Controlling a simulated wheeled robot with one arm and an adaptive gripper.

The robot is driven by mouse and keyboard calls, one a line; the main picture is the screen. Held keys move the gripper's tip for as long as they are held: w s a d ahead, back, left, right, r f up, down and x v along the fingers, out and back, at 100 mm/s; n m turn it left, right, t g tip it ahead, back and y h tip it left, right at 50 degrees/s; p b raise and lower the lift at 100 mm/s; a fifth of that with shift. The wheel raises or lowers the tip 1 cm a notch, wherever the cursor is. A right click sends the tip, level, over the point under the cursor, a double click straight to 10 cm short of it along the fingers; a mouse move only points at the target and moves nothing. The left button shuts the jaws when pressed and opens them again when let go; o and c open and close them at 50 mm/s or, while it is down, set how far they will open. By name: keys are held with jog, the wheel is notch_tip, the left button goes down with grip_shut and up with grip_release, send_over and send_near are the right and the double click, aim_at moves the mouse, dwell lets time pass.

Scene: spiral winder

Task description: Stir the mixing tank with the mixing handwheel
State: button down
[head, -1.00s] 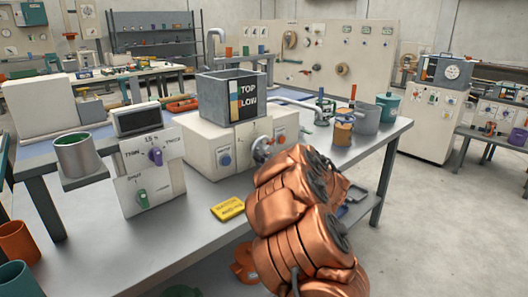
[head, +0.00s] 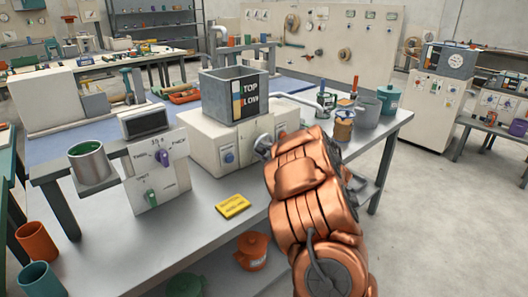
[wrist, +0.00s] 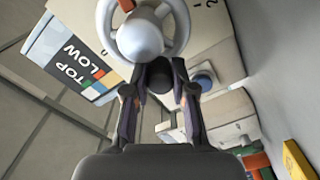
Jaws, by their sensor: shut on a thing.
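The mixing tank (head: 219,97) is an open grey box with a "TOP / LOW" label, standing on a white cabinet (head: 207,143). Its label also shows at the upper left of the wrist view (wrist: 84,67). The mixing handwheel (head: 263,146) is on the cabinet's front, partly hidden by my arm in the head view. In the wrist view the pale wheel (wrist: 183,20) has a rounded grey hub and a red mark at the top. My gripper (wrist: 160,72) is shut on a dark, short handle at the wheel's lower rim. My arm hides the gripper in the head view.
A yellow plate (head: 233,206) lies on the bench in front of the cabinet. A control panel (head: 152,180) with purple and green knobs stands left, beside a green-lined metal cup (head: 90,165). Several pots stand at the bench's right end. An orange pot (head: 253,250) sits below.

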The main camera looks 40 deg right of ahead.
jog(key=c, duration=1)
grip_release()
jog(key=shift+o, duration=0.2)
jog(key=shift+s, duration=0.1)
jog(key=s, duration=1.1)
jog(key=shift+s+a, duration=0.1)
jog(key=shift+s, duration=0.3)
